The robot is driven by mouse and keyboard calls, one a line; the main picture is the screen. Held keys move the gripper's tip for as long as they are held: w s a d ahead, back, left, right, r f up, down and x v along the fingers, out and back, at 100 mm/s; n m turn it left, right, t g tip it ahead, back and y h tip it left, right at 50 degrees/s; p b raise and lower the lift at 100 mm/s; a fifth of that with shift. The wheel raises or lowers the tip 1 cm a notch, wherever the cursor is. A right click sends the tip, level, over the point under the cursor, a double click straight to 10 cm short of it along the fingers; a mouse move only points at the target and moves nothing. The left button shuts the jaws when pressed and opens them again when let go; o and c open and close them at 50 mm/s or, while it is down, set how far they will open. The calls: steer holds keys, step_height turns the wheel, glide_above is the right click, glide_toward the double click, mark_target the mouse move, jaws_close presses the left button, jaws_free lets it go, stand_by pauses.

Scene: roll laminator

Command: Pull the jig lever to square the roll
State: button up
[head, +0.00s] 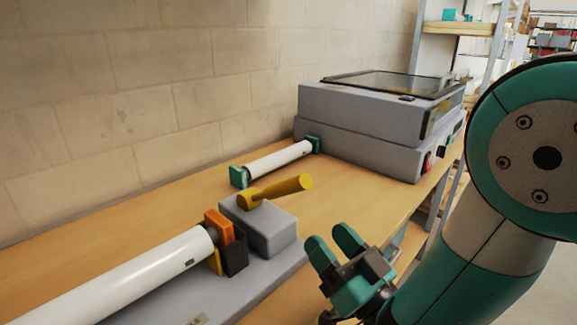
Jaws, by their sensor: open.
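The yellow jig lever (285,188) sits on a grey jig block (264,228). Its arm slants up to the right and ends in a rounded yellow tip. A large white roll (135,277) lies at the lower left, its right end beside an orange block (218,225) and a dark block (234,255) next to the jig block. My gripper (334,248) is open and empty. In the picture it is to the right of and below the lever, apart from it. The roll's left end is cut off by the frame.
A grey laminator (360,125) with a dark glass lid stands at the back of the wooden bench (345,205). A smaller white roll (278,162) with green end holders lies in front of it. A block wall (150,90) runs along the left. Shelves (460,28) stand behind.

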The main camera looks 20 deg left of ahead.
mark_target(288, 187)
steer(key=p+x, duration=0.3)
steer(key=x, duration=0.7)
steer(key=shift+w+a+r, duration=0.15)
steer(key=shift+a+r, duration=0.05)
steer(key=shift+r, duration=0.05)
steer(key=shift+w+a+r+p, duration=0.1)
steer(key=shift+w+a+p, duration=0.35)
steer(key=shift+a, duration=0.15)
steer(key=shift+c, duration=0.5)
steer(key=shift+s, duration=0.1)
jaws_close()
